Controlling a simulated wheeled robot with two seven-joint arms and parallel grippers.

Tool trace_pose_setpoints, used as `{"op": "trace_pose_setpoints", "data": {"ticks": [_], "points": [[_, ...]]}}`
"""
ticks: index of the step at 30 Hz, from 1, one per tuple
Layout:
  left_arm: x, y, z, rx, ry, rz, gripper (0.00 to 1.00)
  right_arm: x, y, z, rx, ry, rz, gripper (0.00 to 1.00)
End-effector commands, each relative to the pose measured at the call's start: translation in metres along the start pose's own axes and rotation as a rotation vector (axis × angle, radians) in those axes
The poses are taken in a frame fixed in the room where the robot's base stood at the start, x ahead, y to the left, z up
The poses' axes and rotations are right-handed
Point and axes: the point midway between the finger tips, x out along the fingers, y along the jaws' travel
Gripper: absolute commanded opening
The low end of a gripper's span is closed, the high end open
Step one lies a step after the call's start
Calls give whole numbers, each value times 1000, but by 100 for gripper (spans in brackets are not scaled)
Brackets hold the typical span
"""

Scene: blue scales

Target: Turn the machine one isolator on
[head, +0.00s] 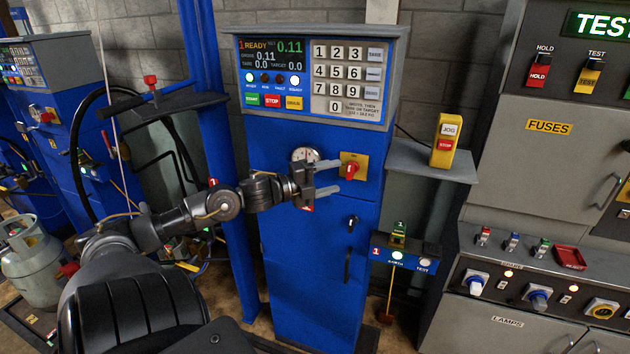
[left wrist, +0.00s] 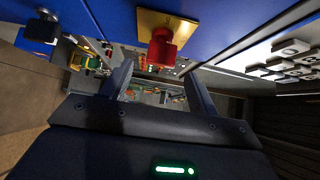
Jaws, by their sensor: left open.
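The machine one isolator (head: 351,171) is a red rotary knob on a yellow plate, on the front of the blue machine cabinet (head: 310,255). It also shows at the top of the left wrist view (left wrist: 163,46). My left gripper (head: 338,180) is open, with its two fingers pointing right, just in front of and beside the knob. In the left wrist view the fingers (left wrist: 155,82) are apart and nothing is between them; the knob appears beyond them. I cannot tell whether a finger touches it. A round gauge (head: 305,156) sits partly behind my gripper. My right gripper is not in view.
A control panel (head: 310,78) with keypad and READY display tops the cabinet. To the right are a shelf with a yellow JOG/STOP box (head: 444,141), a small earth/test bracket (head: 400,254) and a grey fuse and lamp console (head: 530,190). A gas cylinder (head: 32,262) stands left.

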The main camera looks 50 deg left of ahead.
Motion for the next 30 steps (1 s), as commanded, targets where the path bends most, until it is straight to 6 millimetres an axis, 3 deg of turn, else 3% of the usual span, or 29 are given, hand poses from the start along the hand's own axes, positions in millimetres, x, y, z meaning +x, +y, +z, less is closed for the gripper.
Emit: {"op": "trace_pose_setpoints", "data": {"ticks": [6,12,30], "points": [[-27,2,0,-2,-1,2,60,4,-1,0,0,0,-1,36],[-40,0,0,0,0,1,60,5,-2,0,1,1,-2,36],[-43,0,0,1,0,1,60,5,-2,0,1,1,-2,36]]}}
